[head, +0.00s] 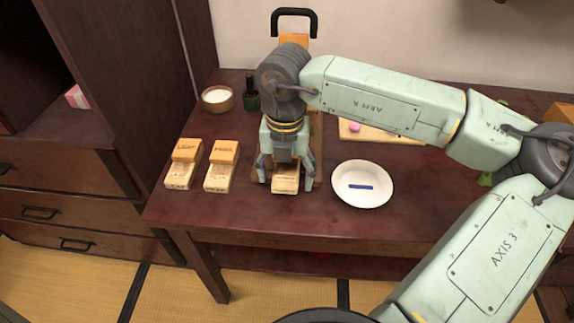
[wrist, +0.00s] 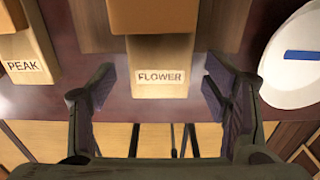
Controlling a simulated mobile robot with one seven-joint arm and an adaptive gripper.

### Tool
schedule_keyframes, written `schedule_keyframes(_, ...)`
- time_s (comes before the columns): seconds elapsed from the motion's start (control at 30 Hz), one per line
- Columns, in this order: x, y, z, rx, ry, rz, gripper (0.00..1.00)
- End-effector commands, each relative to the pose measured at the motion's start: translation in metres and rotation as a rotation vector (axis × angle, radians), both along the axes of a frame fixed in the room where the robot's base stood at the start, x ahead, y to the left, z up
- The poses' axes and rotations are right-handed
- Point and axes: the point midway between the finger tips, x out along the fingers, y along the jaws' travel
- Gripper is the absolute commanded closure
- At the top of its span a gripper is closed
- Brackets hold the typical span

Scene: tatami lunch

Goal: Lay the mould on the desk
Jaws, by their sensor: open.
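Wooden block moulds stand on the dark red-brown desk (head: 235,222). The one labelled FLOWER (wrist: 161,78) has a pale lower part and a browner block on top. In the head view its pale front end (head: 286,185) shows below my gripper (head: 286,176). My gripper is open, with one finger on each side of this mould; in the wrist view the fingers (wrist: 160,84) stand apart from its sides. The PEAK mould (wrist: 28,68) is to its left, and it also shows in the head view (head: 217,179). Another similar mould (head: 179,178) stands farther left. My wrist hides most of the FLOWER mould.
A white plate (head: 363,200) with a blue strip (head: 361,187) lies right of my gripper. A bowl (head: 217,98) and a dark bottle (head: 251,94) stand behind. A black handle (head: 294,13) rises at the back. A pale board (head: 400,133) lies partly under my arm. The desk's front left is clear.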

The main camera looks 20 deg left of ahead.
Motion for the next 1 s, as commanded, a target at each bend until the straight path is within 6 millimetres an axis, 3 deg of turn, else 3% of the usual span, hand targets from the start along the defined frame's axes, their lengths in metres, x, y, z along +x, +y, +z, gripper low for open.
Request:
schedule_keyframes(0.27, 0.0, 0.0003, -0.0029, 0.0, -0.001, 0.001, 0.31)
schedule_keyframes(1.0, 0.0, 0.0003, -0.0025, 0.0, -0.001, 0.001, 0.81)
